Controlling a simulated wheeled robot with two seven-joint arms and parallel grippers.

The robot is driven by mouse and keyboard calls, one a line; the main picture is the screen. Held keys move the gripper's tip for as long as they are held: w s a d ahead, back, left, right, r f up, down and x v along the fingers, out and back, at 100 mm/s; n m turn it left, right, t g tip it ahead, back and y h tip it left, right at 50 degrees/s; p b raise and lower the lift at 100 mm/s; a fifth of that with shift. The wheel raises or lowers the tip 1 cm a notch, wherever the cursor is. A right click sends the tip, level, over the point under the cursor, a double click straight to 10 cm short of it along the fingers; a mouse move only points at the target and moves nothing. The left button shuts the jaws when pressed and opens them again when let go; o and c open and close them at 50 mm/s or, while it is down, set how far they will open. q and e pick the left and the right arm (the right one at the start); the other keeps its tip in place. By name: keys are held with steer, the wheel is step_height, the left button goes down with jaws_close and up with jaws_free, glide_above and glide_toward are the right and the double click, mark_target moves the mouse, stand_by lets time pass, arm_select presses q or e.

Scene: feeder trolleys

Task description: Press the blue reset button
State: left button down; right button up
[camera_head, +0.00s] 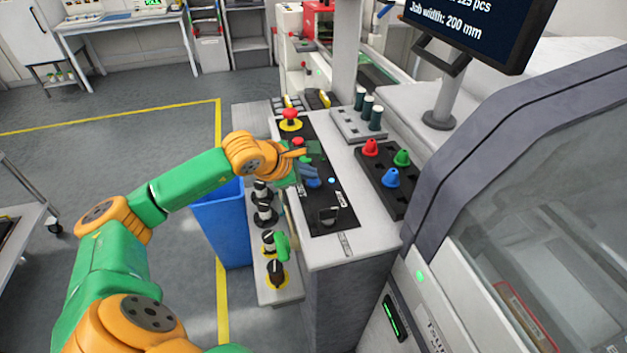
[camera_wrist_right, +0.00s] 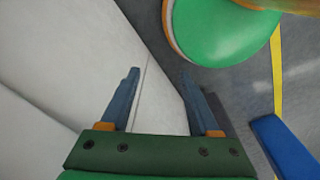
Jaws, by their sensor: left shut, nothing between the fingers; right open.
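A sloped black control panel (camera_head: 318,220) runs along the top of the grey-white console. A small bright blue spot (camera_head: 331,180), which looks like the lit blue button, shows on it; its label is too small to read. My left gripper (camera_head: 314,182) is over the panel just left of the blue spot, its blue-grey fingers shut and empty. I cannot tell whether they touch the panel, and they hide part of it. My right gripper (camera_wrist_right: 165,98) is open and empty in the right wrist view, beside a pale flat surface.
A red mushroom button (camera_head: 290,116) on yellow stands at the panel's far end. Dark knobs (camera_head: 269,240) line a lower ledge. Red, green and blue cones sit in a black tray (camera_head: 400,207) to the right. A blue bin (camera_head: 222,228) stands left of the console.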

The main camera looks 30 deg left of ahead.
mark_target(309, 182)
arm_select(q)
steer(key=shift+f+b, duration=0.3)
steer(key=shift+b, duration=0.05)
stand_by(0.3)
steer(key=shift+r, duration=0.15)
steer(key=shift+r+p, duration=0.5)
steer(key=shift+r, duration=0.25)
step_height(309, 182, up, 5)
steer(key=p, duration=0.3)
steer(key=shift+r+p, duration=0.1)
steer(key=shift+p, duration=0.25)
stand_by(0.5)
